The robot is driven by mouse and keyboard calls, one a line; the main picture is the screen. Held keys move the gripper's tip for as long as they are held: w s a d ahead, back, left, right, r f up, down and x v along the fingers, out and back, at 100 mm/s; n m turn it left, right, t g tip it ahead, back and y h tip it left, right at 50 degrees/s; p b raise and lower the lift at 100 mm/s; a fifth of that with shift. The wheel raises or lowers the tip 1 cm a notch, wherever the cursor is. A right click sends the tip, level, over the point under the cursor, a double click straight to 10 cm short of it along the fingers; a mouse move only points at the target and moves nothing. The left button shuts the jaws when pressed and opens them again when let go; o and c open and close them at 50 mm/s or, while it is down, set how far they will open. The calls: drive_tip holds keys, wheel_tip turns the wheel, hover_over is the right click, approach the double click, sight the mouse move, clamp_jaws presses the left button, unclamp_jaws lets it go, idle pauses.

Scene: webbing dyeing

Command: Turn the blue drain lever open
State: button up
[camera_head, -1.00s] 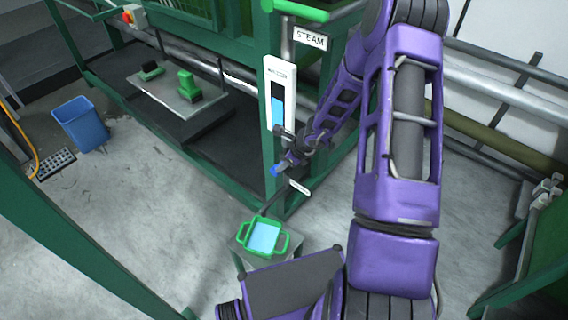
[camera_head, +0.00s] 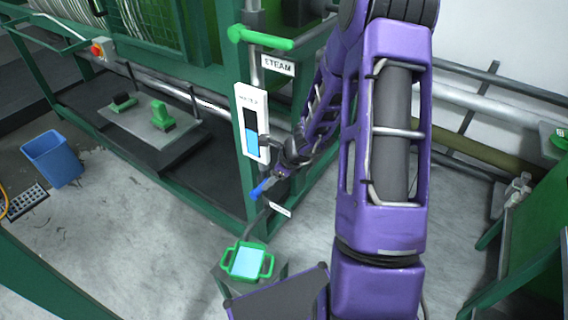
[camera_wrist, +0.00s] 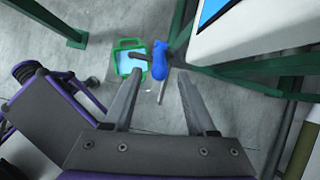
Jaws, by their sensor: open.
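The blue drain lever (camera_head: 262,188) sits low on the front corner post of the green frame, below the level gauge. In the wrist view the blue lever (camera_wrist: 161,60) shows just beyond the fingertips, near the middle of the gap between them. My gripper (camera_head: 272,160) is beside the lever at the post, partly hidden by its own wrist. In the wrist view my gripper (camera_wrist: 160,82) has its two fingers spread apart with nothing held between them. I cannot tell whether a finger touches the lever.
A green-handled tray with light blue inside (camera_head: 247,261) stands on a low stand below the lever. The white level gauge (camera_head: 243,100) and a STEAM sign (camera_head: 278,65) are above it. A green handle (camera_head: 260,38) sticks out higher up. A blue bin (camera_head: 52,158) stands far left.

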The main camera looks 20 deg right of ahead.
drive_tip(key=v, duration=0.9)
drive_tip(key=shift+s, duration=0.2)
drive_tip(key=shift+r, duration=0.1)
drive_tip(key=shift+c, duration=1.2)
drive_tip(key=shift+y, duration=0.8)
drive_tip(key=f, duration=0.2)
drive_tip(key=s+d+f+b, duration=0.1)
drive_tip(key=s+f+b, duration=0.1)
drive_tip(key=f, duration=0.1)
drive_tip(key=shift+d+f, duration=0.3)
drive_tip(key=shift+d, duration=0.1)
clamp_jaws()
drive_tip(key=s+d+f+t+y+b, duration=0.4)
drive_tip(key=d+f+t+y+b, duration=0.15)
drive_tip(key=f+b, duration=0.2)
drive_tip(key=w+a, duration=0.8)
drive_tip(key=w, duration=0.1)
drive_tip(key=shift+w+a+f+n+t+b, duration=0.2)
drive_tip(key=shift+f+n+t+b, duration=0.1)
drive_tip(key=shift+f+t, duration=0.1)
